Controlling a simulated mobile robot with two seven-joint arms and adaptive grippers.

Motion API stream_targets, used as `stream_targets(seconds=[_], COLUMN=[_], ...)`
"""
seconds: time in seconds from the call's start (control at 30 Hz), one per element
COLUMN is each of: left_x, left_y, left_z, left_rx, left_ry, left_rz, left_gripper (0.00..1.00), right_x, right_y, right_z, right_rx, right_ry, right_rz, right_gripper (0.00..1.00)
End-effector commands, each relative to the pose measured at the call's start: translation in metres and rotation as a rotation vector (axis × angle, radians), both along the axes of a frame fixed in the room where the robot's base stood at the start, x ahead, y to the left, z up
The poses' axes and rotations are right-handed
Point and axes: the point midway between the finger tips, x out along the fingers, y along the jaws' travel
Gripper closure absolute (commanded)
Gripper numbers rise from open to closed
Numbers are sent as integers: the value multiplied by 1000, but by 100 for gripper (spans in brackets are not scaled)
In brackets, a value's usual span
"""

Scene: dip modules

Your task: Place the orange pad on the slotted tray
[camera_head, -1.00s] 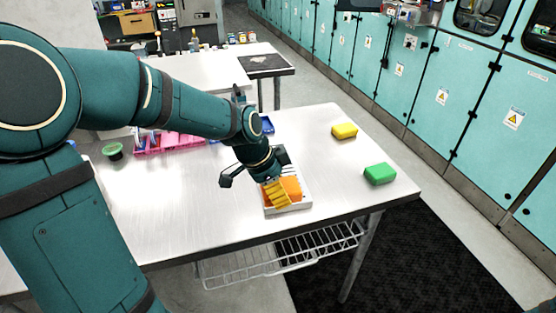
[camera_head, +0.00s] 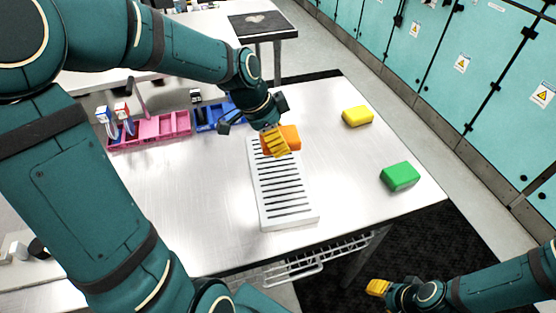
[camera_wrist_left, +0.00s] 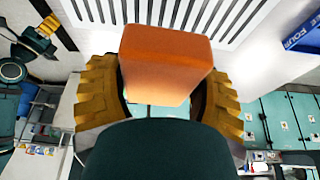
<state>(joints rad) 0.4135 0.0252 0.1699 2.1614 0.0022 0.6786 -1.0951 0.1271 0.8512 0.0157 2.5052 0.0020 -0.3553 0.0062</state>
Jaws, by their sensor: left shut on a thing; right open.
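My left gripper (camera_head: 277,146) is shut on the orange pad (camera_head: 291,136). It holds the pad at the far end of the white slotted tray (camera_head: 284,196). The left wrist view shows the orange pad (camera_wrist_left: 165,62) between the two yellow fingers, with the tray's slots (camera_wrist_left: 195,14) beyond it. Whether the pad touches the tray, I cannot tell. The tray's middle and near end are bare, and its far end is partly hidden by the gripper. My right gripper (camera_head: 378,287) is open and empty at the lower right, off the table's front edge.
A yellow block (camera_head: 357,116) and a green block (camera_head: 400,176) lie right of the tray. A pink bin (camera_head: 150,131) and a blue bin (camera_head: 208,117) stand at the back left. The metal table (camera_head: 195,205) is clear left of the tray.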

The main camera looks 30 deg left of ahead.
Motion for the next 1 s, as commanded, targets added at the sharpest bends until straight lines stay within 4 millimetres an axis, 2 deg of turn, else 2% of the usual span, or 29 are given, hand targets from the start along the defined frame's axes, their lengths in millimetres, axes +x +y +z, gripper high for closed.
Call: stream_targets(seconds=[0.3,0.53,0.7,0.8,1.0], left_x=[-1,-1,-1,-1,0], left_y=[0,0,0,0,0], left_z=[-53,-69,-93,-99,-98], left_rx=[-1,-1,-2,-1,0], left_ry=[4,3,5,3,2], left_rz=[1,-1,0,1,1], left_gripper=[66,66,66,66,66], right_x=[-4,-5,-5,-5,-5], right_y=[0,1,1,1,1], right_z=[-12,-15,-21,-22,-21], right_rx=[2,2,2,2,2], right_ry=[8,11,12,11,11], right_rz=[5,7,9,10,10], right_gripper=[53,53,53,53,53])
